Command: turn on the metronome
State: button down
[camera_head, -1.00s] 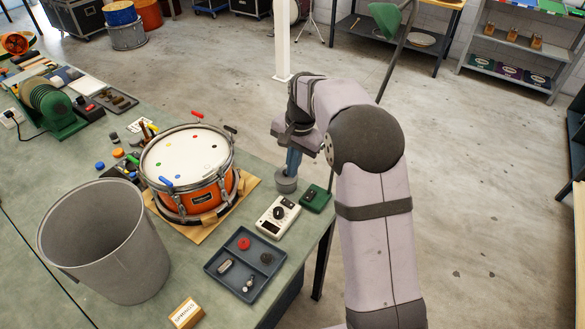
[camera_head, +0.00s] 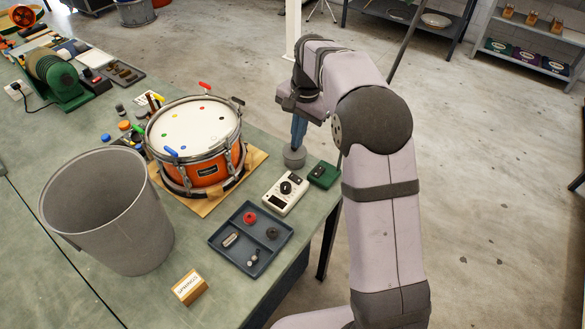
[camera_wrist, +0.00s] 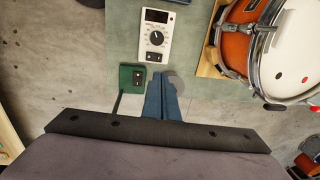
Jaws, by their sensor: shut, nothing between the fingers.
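The metronome appears to be the white box (camera_head: 285,193) with a black dial, near the right end of the bench. In the wrist view this white box (camera_wrist: 154,37) shows a dark display (camera_wrist: 156,16), a round dial (camera_wrist: 157,38) and a black switch (camera_wrist: 153,57) at its lower edge. No lit digits can be made out. My gripper (camera_head: 298,142) points down just beyond the box, with its blue fingers together and empty. In the wrist view the fingertips (camera_wrist: 164,76) lie below and slightly right of the switch, apart from the box in the picture. Their height is unclear.
A green box (camera_head: 322,174) with a black switch sits beside the white box, near the bench edge. A grey cylinder (camera_head: 294,158) is under or behind the fingertips. The snare drum (camera_head: 196,146), a compartment tray (camera_head: 223,252), a grey bin (camera_head: 100,215) and a springs label block (camera_head: 189,287) stand nearby.

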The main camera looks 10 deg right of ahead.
aim_at(291, 175)
jog(key=f+p, duration=0.1)
jog(key=f, duration=0.3)
jog(key=f+p, duration=0.2)
jog(key=f, duration=0.3)
jog(key=w+a+f+p, duration=0.1)
jog(key=f, duration=0.3)
jog(key=shift+a+f+p, duration=0.1)
jog(key=shift+f+p, duration=0.15)
jog(key=shift+p, duration=0.15)
jog(key=shift+w+f, duration=0.1)
jog(key=shift+w+f+b, duration=0.1)
jog(key=shift+f+b, duration=0.35)
jog(key=shift+b, duration=0.05)
jog(key=shift+r, duration=0.25)
jog(key=shift+s+p, duration=0.3)
jog(key=shift+p, duration=0.05)
